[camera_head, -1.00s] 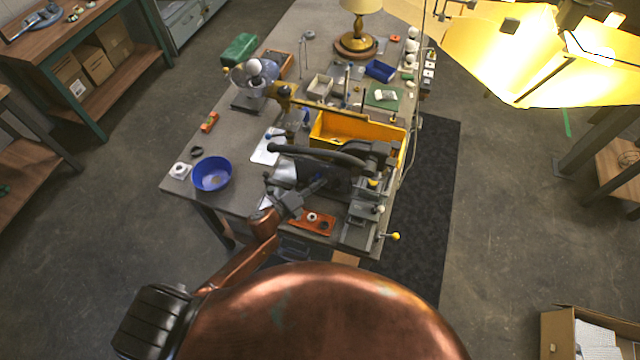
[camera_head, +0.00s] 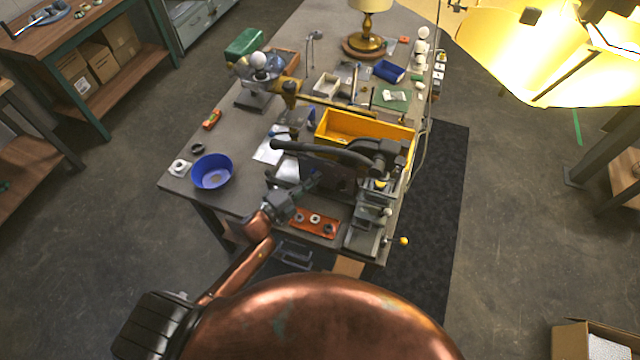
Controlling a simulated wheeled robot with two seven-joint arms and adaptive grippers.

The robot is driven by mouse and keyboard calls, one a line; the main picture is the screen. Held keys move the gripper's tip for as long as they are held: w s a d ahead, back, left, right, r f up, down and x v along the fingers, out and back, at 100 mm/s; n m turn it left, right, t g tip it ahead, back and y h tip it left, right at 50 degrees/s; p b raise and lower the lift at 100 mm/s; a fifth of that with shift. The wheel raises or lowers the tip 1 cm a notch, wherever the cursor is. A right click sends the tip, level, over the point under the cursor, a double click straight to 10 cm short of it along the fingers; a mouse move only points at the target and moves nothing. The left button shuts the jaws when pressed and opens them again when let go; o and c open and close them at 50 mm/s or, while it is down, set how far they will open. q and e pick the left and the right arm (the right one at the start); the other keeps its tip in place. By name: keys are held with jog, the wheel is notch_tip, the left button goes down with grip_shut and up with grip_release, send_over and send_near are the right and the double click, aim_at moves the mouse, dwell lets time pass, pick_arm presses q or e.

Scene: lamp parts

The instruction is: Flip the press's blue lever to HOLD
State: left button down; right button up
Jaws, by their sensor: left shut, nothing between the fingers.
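The press (camera_head: 372,157) is a dark machine with a long black handle (camera_head: 318,152), at the near right end of the workbench, in front of a yellow bin. My left gripper (camera_head: 314,181) reaches in from the lower left on its copper arm. It is shut and empty, with its dark tips close to the left face of the press below the black handle. A small bluish patch shows by the tips; I cannot tell whether it is the blue lever or whether they touch. The HOLD marking and the lever's position are not readable. My right gripper is not in view.
An orange tray (camera_head: 316,222) with small round parts lies just right of my left wrist. A blue bowl (camera_head: 212,171) stands at the bench's left edge. The yellow bin (camera_head: 358,128) is behind the press. A brass lamp (camera_head: 369,30) stands farther back.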

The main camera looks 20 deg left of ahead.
pick_arm(q)
jog(key=a+n+t+b, duration=0.1)
jog(key=n, duration=0.1)
jog(key=a+n+t+b, duration=0.1)
jog(key=n, duration=0.1)
jog(key=shift+a+f+b, duration=0.1)
jog(key=shift+a+b, duration=0.25)
jog(key=shift+a, duration=0.05)
jog(key=shift+a, duration=0.15)
dwell(0.4)
jog(key=r+v, duration=0.3)
jog(key=v, duration=1.1)
jog(key=shift+s+a+f, duration=0.2)
jog(key=shift+s+a, duration=0.1)
jog(key=shift+s, duration=0.25)
jog(key=shift+f, duration=0.1)
